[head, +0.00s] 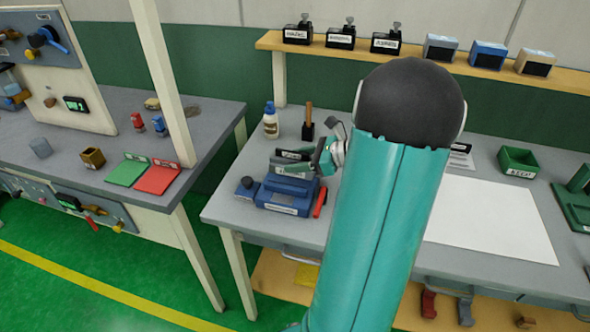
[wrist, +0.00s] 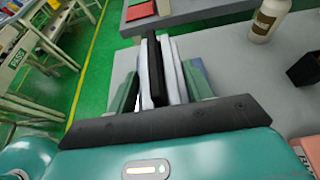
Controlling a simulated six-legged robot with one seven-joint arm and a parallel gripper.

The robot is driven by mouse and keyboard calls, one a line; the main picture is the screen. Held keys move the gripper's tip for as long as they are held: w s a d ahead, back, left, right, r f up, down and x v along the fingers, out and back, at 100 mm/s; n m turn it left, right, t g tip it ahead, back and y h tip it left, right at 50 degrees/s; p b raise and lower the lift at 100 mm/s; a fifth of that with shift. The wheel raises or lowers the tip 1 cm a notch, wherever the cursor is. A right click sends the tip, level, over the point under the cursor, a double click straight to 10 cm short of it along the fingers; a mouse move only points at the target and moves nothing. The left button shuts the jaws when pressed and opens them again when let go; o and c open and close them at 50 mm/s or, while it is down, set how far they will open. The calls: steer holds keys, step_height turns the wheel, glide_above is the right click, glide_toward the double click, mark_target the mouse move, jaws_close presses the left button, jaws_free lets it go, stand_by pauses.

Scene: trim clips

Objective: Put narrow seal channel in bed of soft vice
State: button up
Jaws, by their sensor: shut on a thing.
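The soft vice (head: 283,196) is a blue block with a white label and a red handle, near the left end of the workbench in the head view. My gripper (head: 316,161) is above the vice. It is shut on the narrow seal channel (head: 290,154), a dark strip that sticks out to the left over the vice. In the wrist view the channel (wrist: 154,72) is a black strip between pale strips and the green fingers of my gripper (wrist: 158,88). The vice bed is mostly hidden, and I cannot tell whether the channel touches it.
A white sheet (head: 490,218) and a green bin (head: 518,161) are to the right. A gap separates the left table (head: 215,125), which holds green and red mats.

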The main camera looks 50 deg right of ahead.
steer(key=shift+w+f, duration=0.4)
steer(key=shift+f, duration=0.05)
steer(key=shift+w+f, duration=0.15)
steer(key=shift+f, duration=0.75)
steer(key=shift+w+f, duration=0.1)
steer(key=shift+f, duration=0.8)
steer(key=shift+f, duration=0.2)
steer(key=o, duration=0.8)
steer(key=shift+c, duration=0.2)
